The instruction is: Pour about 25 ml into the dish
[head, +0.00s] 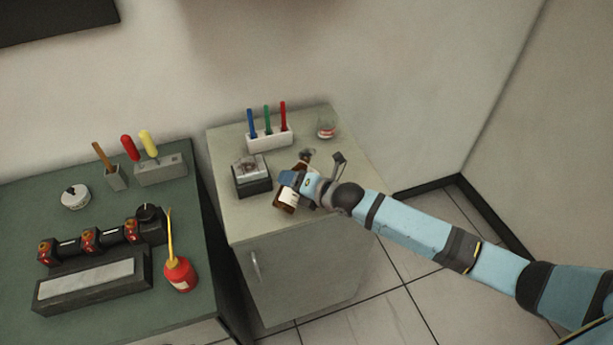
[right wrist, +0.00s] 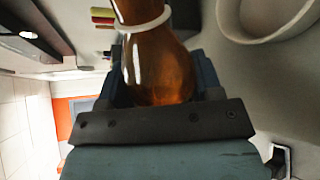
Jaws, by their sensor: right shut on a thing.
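A brown bottle with a pale label (head: 287,197) is at my right gripper (head: 303,180), above the grey cabinet top. In the right wrist view the amber bottle (right wrist: 158,72) sits between the jaws, with a white ring round its neck. My right gripper is shut on it. A small clear dish (head: 249,162) seems to rest on a dark, box-like scale (head: 252,182), just left of the bottle. A pale round rim (right wrist: 262,32) shows at the upper right of the wrist view; I cannot tell whether it is the same dish. My left gripper is out of view.
A white holder (head: 269,138) with blue, green and red pens stands behind the scale. A glass jar with something red (head: 326,128) stands at the back right. The green bench (head: 110,210) at left carries tools and a red oil can (head: 180,275).

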